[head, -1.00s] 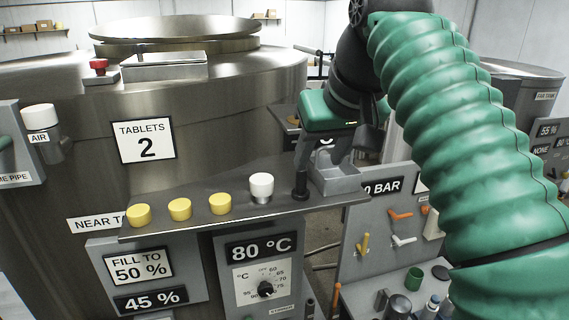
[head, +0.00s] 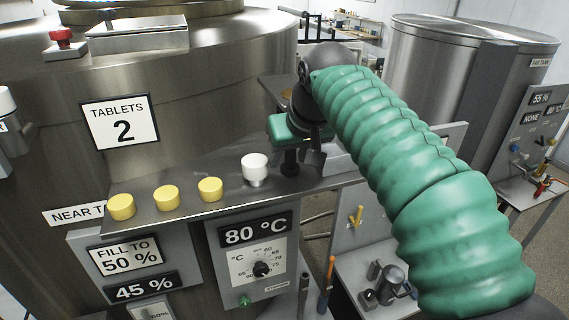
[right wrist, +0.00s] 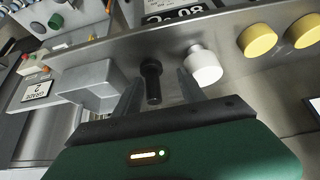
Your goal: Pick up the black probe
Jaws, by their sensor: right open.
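The black probe (head: 290,165) stands upright on the grey shelf, just right of the white-capped item. In the right wrist view the probe (right wrist: 152,82) shows as a dark rod with a wider round end. My right gripper (head: 302,160), with a green housing, is at the probe. In the right wrist view its two grey fingers (right wrist: 158,90) are apart, one on each side of the probe, and not closed on it. Part of the probe is hidden by the gripper in the head view. My left gripper is not in view.
A white-capped item (head: 255,169) and yellow-capped items (head: 210,189) stand in a row along the narrow shelf (head: 190,206). A grey block-like holder (right wrist: 85,82) is close on the probe's other side. The steel tank (head: 200,90) rises behind.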

